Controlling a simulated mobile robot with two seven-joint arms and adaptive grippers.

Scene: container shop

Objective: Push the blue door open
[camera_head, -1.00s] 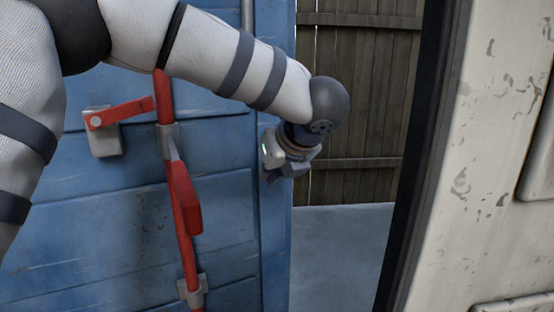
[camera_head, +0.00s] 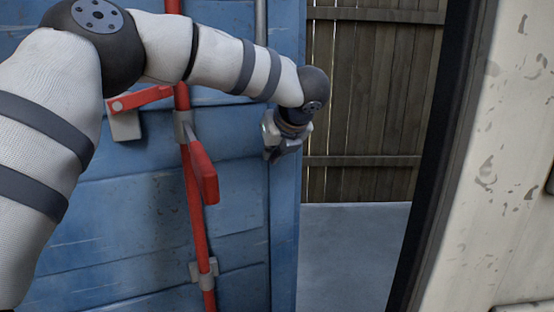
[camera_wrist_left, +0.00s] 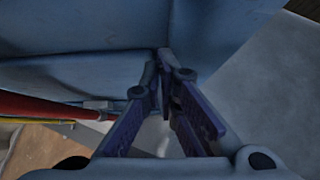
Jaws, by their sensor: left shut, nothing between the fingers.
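The blue door (camera_head: 120,215) fills the left of the head view, with a red locking bar (camera_head: 193,225) and red handles on it. It stands partly open, with a gap to the right of its edge (camera_head: 285,235). My left gripper (camera_head: 278,152) is at the door near that edge. In the left wrist view its fingers (camera_wrist_left: 163,60) are shut and empty, with the tips against or very close to the blue surface; exact contact is hard to tell. The red bar (camera_wrist_left: 45,108) also shows there at the left. My right gripper is not in view.
A white, chipped wall with a dark edge (camera_head: 440,150) stands at the right. Through the gap I see a wooden fence (camera_head: 370,100) and clear grey ground (camera_head: 352,250). A red lever on a bracket (camera_head: 140,98) sticks out from the door at the upper left.

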